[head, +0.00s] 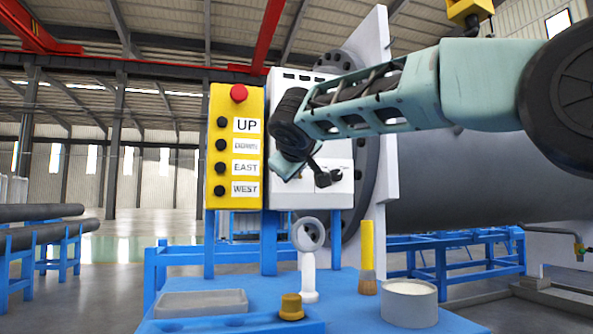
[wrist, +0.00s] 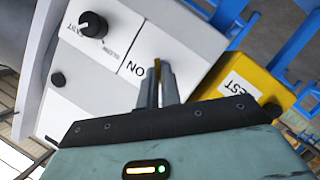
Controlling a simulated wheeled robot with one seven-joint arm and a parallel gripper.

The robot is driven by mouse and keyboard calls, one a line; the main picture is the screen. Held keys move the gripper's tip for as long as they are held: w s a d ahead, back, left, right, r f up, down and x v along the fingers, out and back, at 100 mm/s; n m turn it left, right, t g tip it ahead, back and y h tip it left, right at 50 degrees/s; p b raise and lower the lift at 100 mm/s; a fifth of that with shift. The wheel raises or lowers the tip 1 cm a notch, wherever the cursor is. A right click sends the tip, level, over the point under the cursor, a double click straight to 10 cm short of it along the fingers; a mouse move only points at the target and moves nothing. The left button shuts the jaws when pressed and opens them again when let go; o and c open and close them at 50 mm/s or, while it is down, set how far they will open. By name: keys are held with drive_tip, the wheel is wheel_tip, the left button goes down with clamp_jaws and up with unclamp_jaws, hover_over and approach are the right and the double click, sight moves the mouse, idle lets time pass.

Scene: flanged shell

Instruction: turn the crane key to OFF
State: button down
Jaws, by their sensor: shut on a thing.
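The white control box (head: 310,195) is largely hidden behind my arm in the head view; it also shows in the wrist view (wrist: 180,40). My gripper (wrist: 158,82) is at its front, with its two fingers close together. A small brass-coloured piece, apparently the crane key (wrist: 157,62), shows between the fingertips, and the fingers are shut on it. The word ON is printed on the panel just beside the fingers. No OFF mark shows, and the key's exact angle is hidden by the fingers. In the head view my arm hides the fingertips and the key.
A yellow button box (head: 222,150) stands close beside the white one. A black FAST/SLOW knob (wrist: 92,24) sticks out near my gripper. Below, the blue bench holds a grey tray (head: 180,305), a brass cap (head: 291,306), a ring stand (head: 309,275), a brush (head: 367,250) and a tin (head: 409,308).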

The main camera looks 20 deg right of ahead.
drive_tip(key=c, duration=1.6)
unclamp_jaws()
drive_tip(key=p+v, duration=0.1)
drive_tip(key=v, duration=1.6)
drive_tip(key=shift+s+a, duration=0.2)
drive_tip(key=shift+f, duration=0.1)
